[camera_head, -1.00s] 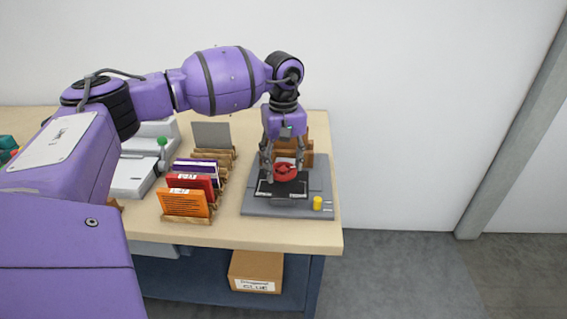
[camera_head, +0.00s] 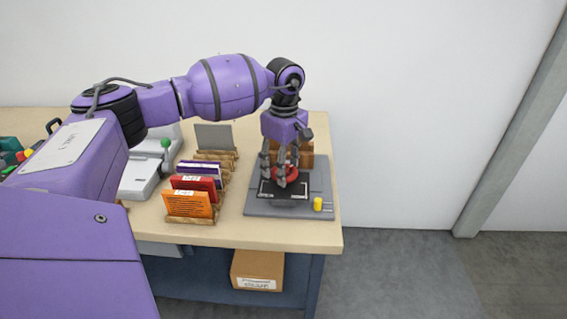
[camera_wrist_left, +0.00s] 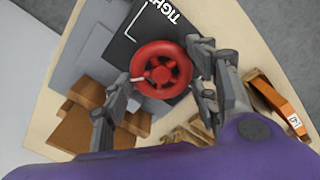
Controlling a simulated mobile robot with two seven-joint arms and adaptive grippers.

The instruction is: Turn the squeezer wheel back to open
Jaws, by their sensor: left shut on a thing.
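The red squeezer wheel (camera_head: 291,174) sits above the black plate (camera_head: 268,192) of the grey squeezer (camera_head: 262,209), at the right end of the bench. In the left wrist view the round wheel (camera_wrist_left: 161,45) has a hub and spokes, with part of a white printed word on the plate beside it. My left gripper (camera_head: 275,178) points down over the wheel and is shut on it, one finger (camera_wrist_left: 118,95) on each side of the rim. In the head view the fingers hide part of the wheel. My right gripper is in neither view.
A yellow knob (camera_head: 318,204) stands on the squeezer's front right corner. Wooden racks hold orange (camera_head: 188,205), red and purple booklets left of it. A green-knobbed lever (camera_head: 165,144) stands further left. A wooden block (camera_head: 306,155) is behind the wheel. A cardboard box (camera_head: 257,269) sits below.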

